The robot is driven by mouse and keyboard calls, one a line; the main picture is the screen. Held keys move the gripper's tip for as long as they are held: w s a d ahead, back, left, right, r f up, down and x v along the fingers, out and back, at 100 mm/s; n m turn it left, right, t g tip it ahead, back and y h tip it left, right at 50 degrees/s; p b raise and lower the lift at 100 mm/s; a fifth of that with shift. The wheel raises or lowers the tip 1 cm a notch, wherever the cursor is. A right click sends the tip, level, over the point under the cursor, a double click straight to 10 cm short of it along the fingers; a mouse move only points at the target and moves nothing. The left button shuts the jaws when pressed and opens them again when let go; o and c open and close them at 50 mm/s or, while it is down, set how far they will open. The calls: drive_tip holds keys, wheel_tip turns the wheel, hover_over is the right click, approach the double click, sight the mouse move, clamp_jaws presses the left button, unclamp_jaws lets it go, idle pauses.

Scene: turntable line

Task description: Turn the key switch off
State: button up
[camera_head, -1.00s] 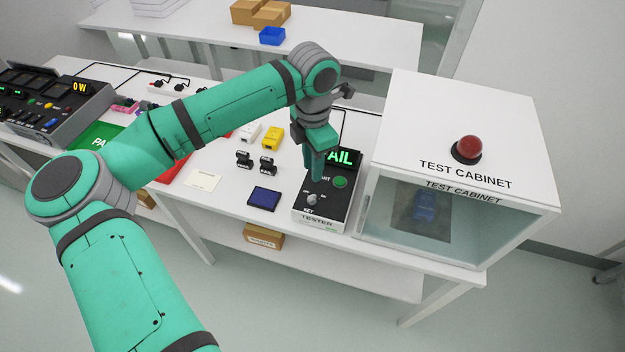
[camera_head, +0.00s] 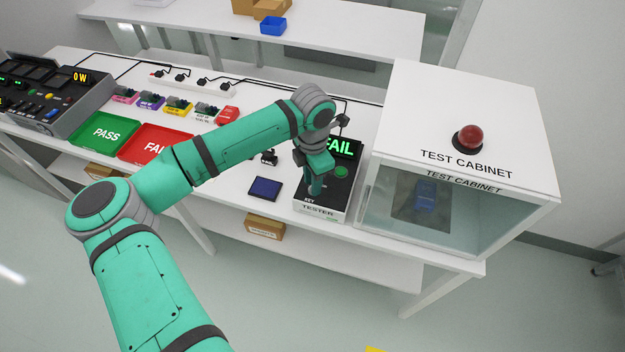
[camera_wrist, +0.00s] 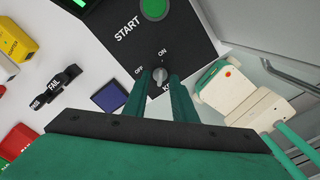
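The dark tester box (camera_head: 320,208) stands on the white bench, its display reading FAIL. Its grey key switch (camera_wrist: 159,75) shows in the wrist view between the OFF and ON labels, and its top appears to point towards ON. In the head view the key is hidden by my gripper (camera_head: 315,186), which points down over the box front. In the wrist view my gripper (camera_wrist: 160,85) has its two green fingers apart, one on each side of the key, with gaps visible. I cannot tell whether either finger touches it.
The green START button (camera_head: 341,171) is just behind my gripper. The test cabinet (camera_head: 460,140), with a red button on top, stands close on the right. A dark blue pad (camera_head: 265,189) lies left of the tester. PASS (camera_head: 132,143) and FAIL (camera_head: 140,152) trays are farther left.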

clamp_jaws()
